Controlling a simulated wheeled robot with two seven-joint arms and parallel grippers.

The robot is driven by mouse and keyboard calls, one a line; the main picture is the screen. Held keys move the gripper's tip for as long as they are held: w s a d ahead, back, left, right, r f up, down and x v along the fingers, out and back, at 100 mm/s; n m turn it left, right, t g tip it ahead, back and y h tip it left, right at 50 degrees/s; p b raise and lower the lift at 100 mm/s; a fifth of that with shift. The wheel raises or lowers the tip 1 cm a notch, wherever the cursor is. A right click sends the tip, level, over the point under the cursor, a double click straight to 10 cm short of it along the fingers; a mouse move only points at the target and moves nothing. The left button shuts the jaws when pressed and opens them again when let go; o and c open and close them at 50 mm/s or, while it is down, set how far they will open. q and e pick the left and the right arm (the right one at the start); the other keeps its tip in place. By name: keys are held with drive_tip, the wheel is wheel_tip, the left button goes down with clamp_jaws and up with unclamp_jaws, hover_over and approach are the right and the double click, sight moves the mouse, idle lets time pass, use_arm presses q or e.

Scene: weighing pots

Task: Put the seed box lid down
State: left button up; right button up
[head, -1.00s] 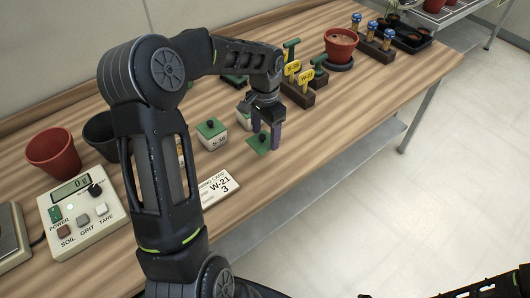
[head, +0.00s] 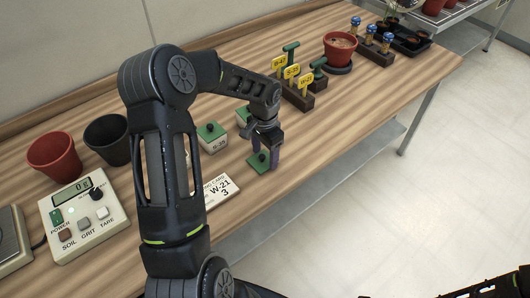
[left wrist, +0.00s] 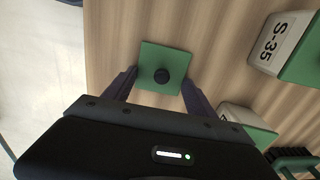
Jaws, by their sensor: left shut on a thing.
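The seed box lid (head: 254,165) is a flat green square with a dark round knob. It is level at the tabletop near the front edge; whether it touches the wood is hard to tell. My left gripper (head: 265,154) is above it, pointing down, shut on the lid. In the left wrist view the lid (left wrist: 150,57) and its knob show between the two fingers of the gripper (left wrist: 160,88). Two white seed boxes with green tops stand near it: one box (head: 214,145) to the left, the other (head: 242,118) behind, partly hidden by the gripper.
A weighing card (head: 222,188) lies left of the lid. The scale's control box (head: 85,222), a red pot (head: 54,156) and a black pot (head: 108,138) are at left. Yellow-tagged blocks (head: 298,97) and a filled red pot (head: 340,48) are at back right. Bare wood lies right of the lid.

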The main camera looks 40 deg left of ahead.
use_arm(q)
drive_tip(key=shift+f, duration=0.2)
drive_tip(key=o, duration=1.3)
drive_tip(key=shift+r, duration=0.1)
drive_tip(key=shift+r, duration=0.1)
wheel_tip(320, 180, up, 12)
drive_tip(key=shift+b, duration=0.4)
